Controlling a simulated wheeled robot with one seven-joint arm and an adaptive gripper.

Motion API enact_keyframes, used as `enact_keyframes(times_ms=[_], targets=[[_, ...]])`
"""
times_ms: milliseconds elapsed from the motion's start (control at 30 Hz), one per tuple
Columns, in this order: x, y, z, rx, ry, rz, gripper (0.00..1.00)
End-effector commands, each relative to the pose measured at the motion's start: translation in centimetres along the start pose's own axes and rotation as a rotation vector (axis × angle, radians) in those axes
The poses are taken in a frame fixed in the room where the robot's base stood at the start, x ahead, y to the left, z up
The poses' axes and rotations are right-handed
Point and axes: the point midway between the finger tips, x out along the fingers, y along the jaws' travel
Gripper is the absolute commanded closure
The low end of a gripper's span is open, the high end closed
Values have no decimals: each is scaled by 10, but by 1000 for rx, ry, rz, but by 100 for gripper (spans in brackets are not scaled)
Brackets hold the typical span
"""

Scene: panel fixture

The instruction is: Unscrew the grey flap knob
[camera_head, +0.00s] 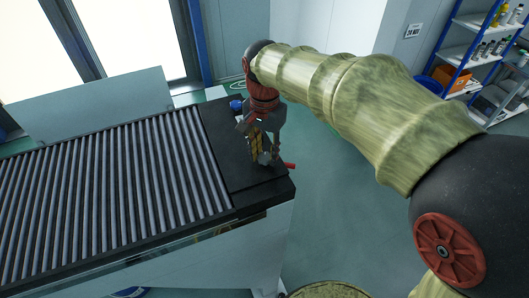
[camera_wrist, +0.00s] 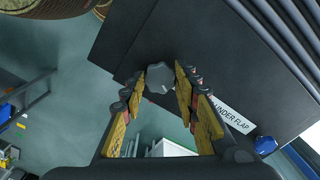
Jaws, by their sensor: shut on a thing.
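The grey flap knob (camera_wrist: 158,75) is a lobed grey knob on the dark panel (camera_wrist: 165,30), seen in the wrist view. My gripper (camera_wrist: 157,88) has its yellow-padded fingers on either side of the knob and is shut on it. In the head view my gripper (camera_head: 262,152) points down at the right end of the dark panel (camera_head: 222,140). The knob is hidden there behind the fingers. A white label (camera_wrist: 232,115) beside the right finger is partly covered; "FLAP" can be read.
A blue knob (camera_wrist: 265,145) stands on the panel past the label; it also shows in the head view (camera_head: 236,105). A red part (camera_head: 289,165) sticks out near the panel's right edge. A roller bed (camera_head: 110,190) lies to the left.

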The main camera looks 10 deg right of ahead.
Motion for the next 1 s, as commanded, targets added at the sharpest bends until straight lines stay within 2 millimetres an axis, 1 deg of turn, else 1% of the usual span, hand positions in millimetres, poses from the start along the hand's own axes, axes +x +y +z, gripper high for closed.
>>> enact_keyframes(times_ms=[1000], targets=[[-2,0,-1,-963,3,-2,95]])
